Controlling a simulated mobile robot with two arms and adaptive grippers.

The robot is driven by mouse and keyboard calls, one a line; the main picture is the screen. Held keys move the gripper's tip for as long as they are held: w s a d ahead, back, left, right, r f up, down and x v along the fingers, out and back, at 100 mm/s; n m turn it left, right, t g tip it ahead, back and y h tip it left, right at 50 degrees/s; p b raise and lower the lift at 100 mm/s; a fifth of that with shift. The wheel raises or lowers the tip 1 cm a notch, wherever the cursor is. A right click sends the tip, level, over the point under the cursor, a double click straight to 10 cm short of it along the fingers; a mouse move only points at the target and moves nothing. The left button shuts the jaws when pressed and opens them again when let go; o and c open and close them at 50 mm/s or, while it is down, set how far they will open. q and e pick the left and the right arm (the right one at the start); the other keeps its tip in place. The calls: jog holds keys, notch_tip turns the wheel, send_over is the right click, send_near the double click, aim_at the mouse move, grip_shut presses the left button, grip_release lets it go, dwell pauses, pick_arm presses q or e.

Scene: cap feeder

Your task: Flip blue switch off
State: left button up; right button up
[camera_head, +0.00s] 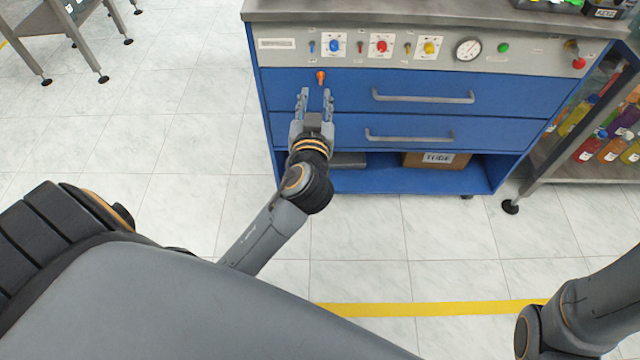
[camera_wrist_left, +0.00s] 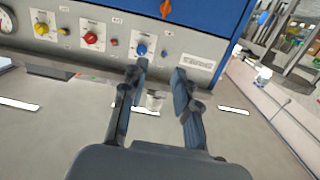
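On the grey panel of the blue cabinet, a blue knob (camera_head: 333,44) sits on a white plate. A small blue lever (camera_head: 311,46) is just left of it. In the left wrist view the blue knob (camera_wrist_left: 142,49) and the small blue lever (camera_wrist_left: 164,54) appear beyond the fingertips. My left gripper (camera_head: 315,94) is open and empty, in front of the upper drawer and below the panel in the head view. Its two fingers also show apart in the left wrist view (camera_wrist_left: 158,72). It appears apart from the controls. My right gripper is out of view.
A red knob (camera_head: 381,46), a yellow knob (camera_head: 428,48), a gauge (camera_head: 468,48) and a red-topped button (camera_head: 578,62) line the panel. An orange knob (camera_head: 320,77) is near my left fingertips. Drawer handles (camera_head: 423,97) stick out.

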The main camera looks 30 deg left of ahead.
pick_arm(q)
jog(key=s+d+f+m+g+h+p, duration=0.1)
jog(key=s+f+m+g+p, duration=0.1)
jog(key=f, duration=0.7)
jog(key=s+d+f+m+g+h+p, duration=0.2)
jog(key=f+p, duration=0.1)
jog(key=f, duration=0.5)
jog(key=s+d+f+m+g+h+p, duration=0.1)
jog(key=s+f+m+g+h+p, duration=0.1)
jog(key=f, duration=0.7)
jog(key=shift+d+f+p, duration=0.3)
jog(key=shift+p, duration=0.2)
